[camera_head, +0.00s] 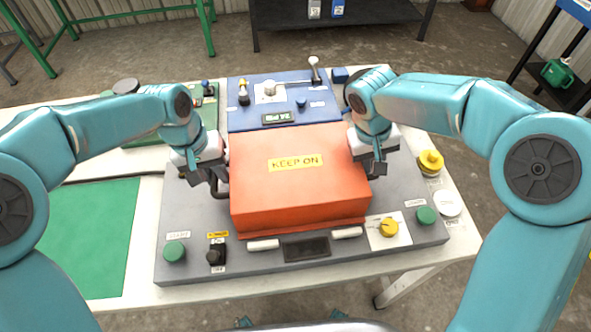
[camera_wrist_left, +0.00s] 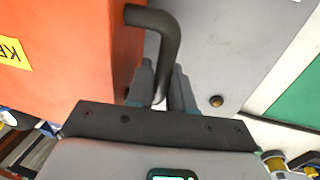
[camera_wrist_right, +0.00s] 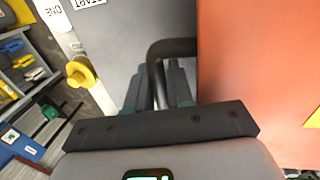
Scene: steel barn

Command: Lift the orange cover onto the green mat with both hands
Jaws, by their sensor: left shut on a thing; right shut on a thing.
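The orange cover (camera_head: 300,190) with a yellow "KEEP ON" label sits on the grey console panel (camera_head: 200,222) in the middle of the table. It has a dark handle on each side. My left gripper (camera_head: 217,178) is shut on the left handle, which shows in the left wrist view (camera_wrist_left: 160,40). My right gripper (camera_head: 376,165) is at the cover's right side, shut on the right handle, seen in the right wrist view (camera_wrist_right: 160,60). The green mat (camera_head: 90,235) lies flat and bare on the table at the left. I cannot tell whether the cover's underside touches the panel.
A blue panel (camera_head: 315,98) with a lever and knobs is behind the cover. Green buttons, a black switch (camera_head: 215,252) and a yellow knob (camera_head: 389,227) are along the panel's front. A yellow button (camera_head: 431,162) stands at the right. A green board lies behind my left arm.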

